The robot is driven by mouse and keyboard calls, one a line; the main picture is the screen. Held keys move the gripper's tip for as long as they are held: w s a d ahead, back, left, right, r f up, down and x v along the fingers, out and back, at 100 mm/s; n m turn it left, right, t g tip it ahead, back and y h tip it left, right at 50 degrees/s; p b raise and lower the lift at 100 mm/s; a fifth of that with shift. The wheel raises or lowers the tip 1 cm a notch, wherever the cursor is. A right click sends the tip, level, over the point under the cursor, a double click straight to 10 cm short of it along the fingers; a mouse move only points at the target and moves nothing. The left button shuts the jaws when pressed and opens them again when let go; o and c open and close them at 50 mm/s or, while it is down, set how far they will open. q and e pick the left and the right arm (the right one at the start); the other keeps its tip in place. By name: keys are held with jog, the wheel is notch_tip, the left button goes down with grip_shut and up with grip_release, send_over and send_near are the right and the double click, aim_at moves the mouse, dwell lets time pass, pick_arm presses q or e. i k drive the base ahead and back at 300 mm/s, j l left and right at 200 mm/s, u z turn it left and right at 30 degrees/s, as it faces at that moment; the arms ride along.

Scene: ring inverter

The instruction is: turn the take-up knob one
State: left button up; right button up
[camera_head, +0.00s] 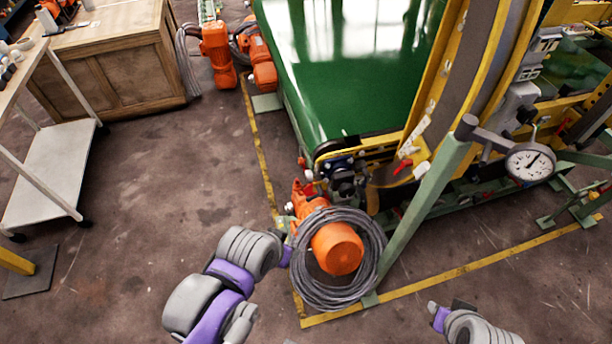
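Small pale round parts show at the near-left corner of the green conveyor belt (345,95), one below the roller end (309,176) and one beside the orange motor (289,207). I cannot tell which, if either, is take-up knob one. A red handle (402,167) sits on the yellow frame to the right. My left gripper (284,228) is at the left side of the orange motor, below these parts; its fingers are small and partly hidden, and contact is unclear. My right gripper (440,306) is low, over the floor, away from the conveyor; its fingers are hard to make out.
An orange motor (337,248) with a grey cable coil (375,255) stands close beside my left gripper. A green slanted post (425,210) and a dial gauge (530,163) stand to the right. A white cart (50,170) and wooden cabinet (120,70) are left. Floor between is clear.

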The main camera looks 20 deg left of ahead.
aim_at(309, 176)
jog(key=k+l, duration=0.1)
jog(key=l, duration=0.3)
jog(key=k+l+z, duration=0.1)
jog(key=l, duration=0.3)
jog(key=k+l, duration=0.1)
jog(key=l, duration=0.35)
jog(key=k+l+z, duration=0.1)
jog(key=l, duration=0.3)
jog(key=j+u, duration=0.5)
jog(key=j, duration=0.15)
jog(key=i+j+u, duration=0.1)
jog(key=j+u, duration=0.4)
jog(key=j, duration=0.15)
